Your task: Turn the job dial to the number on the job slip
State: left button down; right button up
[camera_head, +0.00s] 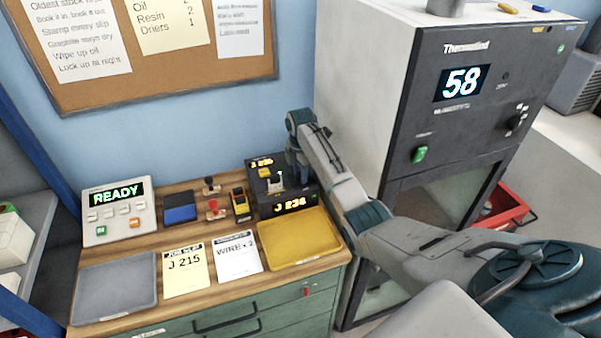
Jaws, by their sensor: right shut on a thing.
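The job slip (185,271) lies on the wooden bench top and reads J 215. The black job box (313,199) stands at the bench's back right. Its front display (289,206) glows orange and reads J 236; a smaller orange display shows on its upper back part. The pale job dial (275,184) is on top of the box. My right gripper (288,176) reaches down over the box and is shut on the job dial; the fingers are small and partly hidden here. My left gripper is not in view.
A yellow tray (300,246) lies in front of the box and a grey tray (115,287) at the left. A WIRE slip (238,252), stamps (213,208), a blue pad (180,208) and a READY panel (117,212) share the bench. A tall cabinet (345,90) showing 58 stands right.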

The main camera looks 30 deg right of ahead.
jog(key=n, duration=0.5)
jog(key=shift+r+n, duration=0.2)
jog(key=shift+n, duration=0.1)
jog(key=n, duration=0.5)
jog(key=shift+w, duration=0.1)
jog(key=shift+d+n, duration=0.1)
jog(key=shift+n, duration=0.2)
jog(key=o, duration=0.9)
jog(key=shift+o, duration=0.3)
jog(key=shift+f, duration=0.1)
